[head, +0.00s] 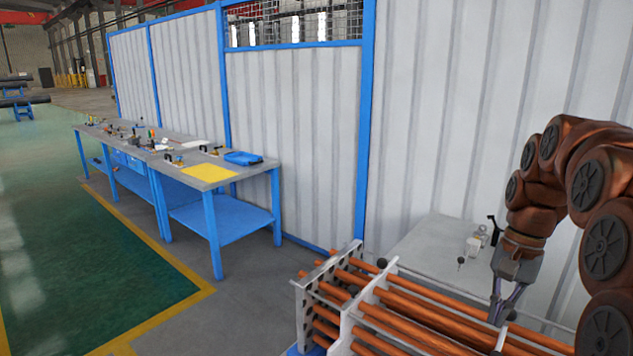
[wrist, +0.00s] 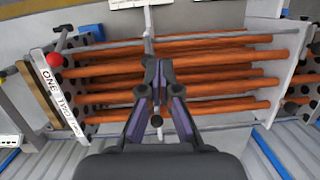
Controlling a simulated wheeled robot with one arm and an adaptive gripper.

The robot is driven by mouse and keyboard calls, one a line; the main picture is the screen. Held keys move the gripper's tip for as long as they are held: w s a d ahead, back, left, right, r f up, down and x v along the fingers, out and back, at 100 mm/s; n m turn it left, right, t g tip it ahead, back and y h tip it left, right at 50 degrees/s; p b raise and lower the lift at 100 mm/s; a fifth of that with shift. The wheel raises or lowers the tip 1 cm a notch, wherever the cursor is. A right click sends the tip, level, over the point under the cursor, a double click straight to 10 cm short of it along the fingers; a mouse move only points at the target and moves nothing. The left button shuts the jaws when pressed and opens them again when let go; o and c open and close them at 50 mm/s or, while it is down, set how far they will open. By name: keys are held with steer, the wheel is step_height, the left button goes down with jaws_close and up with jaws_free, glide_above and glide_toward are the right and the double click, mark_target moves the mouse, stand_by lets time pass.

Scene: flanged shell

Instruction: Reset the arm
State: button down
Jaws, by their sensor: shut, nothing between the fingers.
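My gripper (head: 503,311) hangs from the brown arm at the right in the head view, pointing down over a rack of copper-coloured tubes (head: 432,310). In the wrist view my gripper (wrist: 157,66) reaches up from the bottom centre, its fingertips close together over the middle of the tubes (wrist: 205,67). It is shut and holds nothing. The tubes run between upright end plates with holes, one of which is a white plate (head: 365,305). Whether the fingertips touch a tube cannot be told.
A grey table (head: 430,245) with small items stands behind the rack, against a corrugated wall (head: 480,120). A blue-legged workbench (head: 210,180) with tools and a yellow sheet (head: 210,172) stands at the left. In the wrist view a red ball (wrist: 55,60) sits by a labelled plate (wrist: 58,92). The green floor (head: 100,260) is clear.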

steer(key=s+a+f+n, duration=0.3)
steer(key=s+a, duration=0.2)
steer(key=s, duration=0.3)
steer(key=s+a+f+n+h, duration=0.1)
steer(key=s+a+f+n, duration=0.2)
steer(key=s, duration=0.5)
steer(key=s+a+f+n, duration=0.2)
steer(key=s+a+f, duration=0.2)
steer(key=s+a, duration=0.2)
steer(key=shift+s+a+f+n+h, duration=0.3)
steer(key=shift+s+a+n+h, duration=0.1)
steer(key=shift+s, duration=0.7)
